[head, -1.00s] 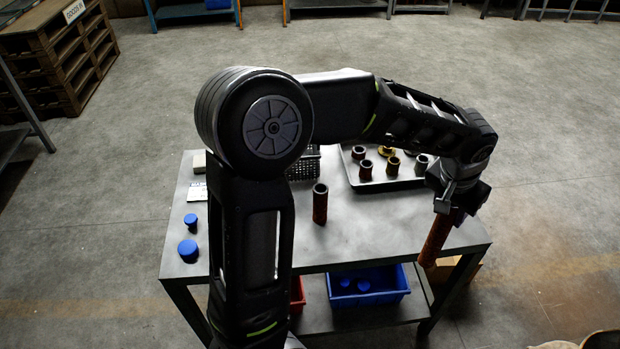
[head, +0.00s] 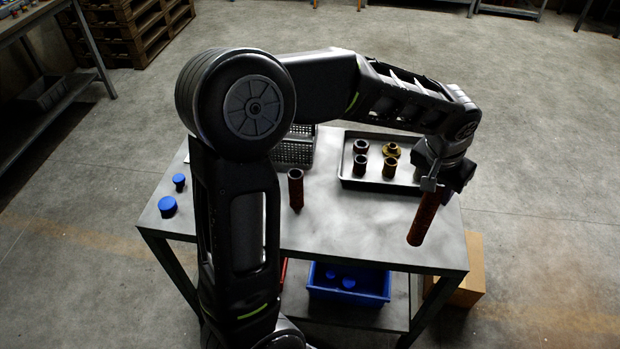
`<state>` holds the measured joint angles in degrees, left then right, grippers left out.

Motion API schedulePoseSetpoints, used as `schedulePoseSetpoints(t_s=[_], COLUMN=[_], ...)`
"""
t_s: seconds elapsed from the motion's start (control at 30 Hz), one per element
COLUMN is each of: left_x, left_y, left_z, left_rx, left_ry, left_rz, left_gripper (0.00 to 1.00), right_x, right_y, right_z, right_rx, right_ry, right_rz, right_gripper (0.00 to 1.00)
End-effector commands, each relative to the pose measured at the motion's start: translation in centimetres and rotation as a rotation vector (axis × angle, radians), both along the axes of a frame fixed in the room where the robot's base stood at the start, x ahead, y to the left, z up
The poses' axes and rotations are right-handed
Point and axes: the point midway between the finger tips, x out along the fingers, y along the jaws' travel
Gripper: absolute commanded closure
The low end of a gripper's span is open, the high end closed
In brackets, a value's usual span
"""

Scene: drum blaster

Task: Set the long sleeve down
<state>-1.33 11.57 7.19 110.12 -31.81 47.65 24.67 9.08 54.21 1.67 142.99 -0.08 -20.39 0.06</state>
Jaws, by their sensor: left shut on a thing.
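A long rust-red sleeve (head: 424,218) hangs nearly upright, slightly tilted, from my left gripper (head: 430,187) at the right end of the table (head: 340,238). The gripper is shut on the sleeve's upper end. The sleeve's lower end is over the table's right front part; I cannot tell whether it touches the top. Another rust-brown sleeve (head: 296,188) stands upright by the table's middle, apart from the gripper. My right gripper is not in view.
A grey tray (head: 347,180) holds several short sleeves and a yellow flanged part (head: 392,150). A dark perforated basket (head: 296,150) is partly hidden by my arm. Blue caps (head: 168,206) lie at left. A blue bin (head: 345,292) is below. The front middle tabletop is clear.

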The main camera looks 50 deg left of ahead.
Motion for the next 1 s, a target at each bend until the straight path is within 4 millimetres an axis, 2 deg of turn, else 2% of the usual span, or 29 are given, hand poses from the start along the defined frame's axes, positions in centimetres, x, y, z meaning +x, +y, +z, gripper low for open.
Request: schedulePoseSetpoints(t_s=[0.3, 0.47, 0.57, 0.8, 0.9, 1.0], left_x=[0.2, 0.2, 0.1, -1.3, -2.2, -2.9], left_y=[0.1, 1.9, 4.3, 11.9, 14.5, 16.3], left_z=[0.3, 0.9, 1.6, 4.2, 5.2, 5.8], left_rx=[-0.001, 0.002, 0.005, 0.007, 0.004, 0.002], left_ry=[-0.007, -0.008, -0.008, -0.008, -0.008, -0.008], left_rz=[0.003, 0.031, 0.068, 0.179, 0.218, 0.244], left_gripper=[1.0, 1.0, 1.0, 1.0, 1.0, 1.0], right_x=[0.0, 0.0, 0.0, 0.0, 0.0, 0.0], right_y=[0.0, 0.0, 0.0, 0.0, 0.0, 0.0], right_z=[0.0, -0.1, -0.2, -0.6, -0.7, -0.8], right_rx=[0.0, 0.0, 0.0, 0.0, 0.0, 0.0], right_ry=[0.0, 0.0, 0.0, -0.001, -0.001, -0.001], right_rz=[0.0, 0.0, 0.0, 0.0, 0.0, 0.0], right_gripper=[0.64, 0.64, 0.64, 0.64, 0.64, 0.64])
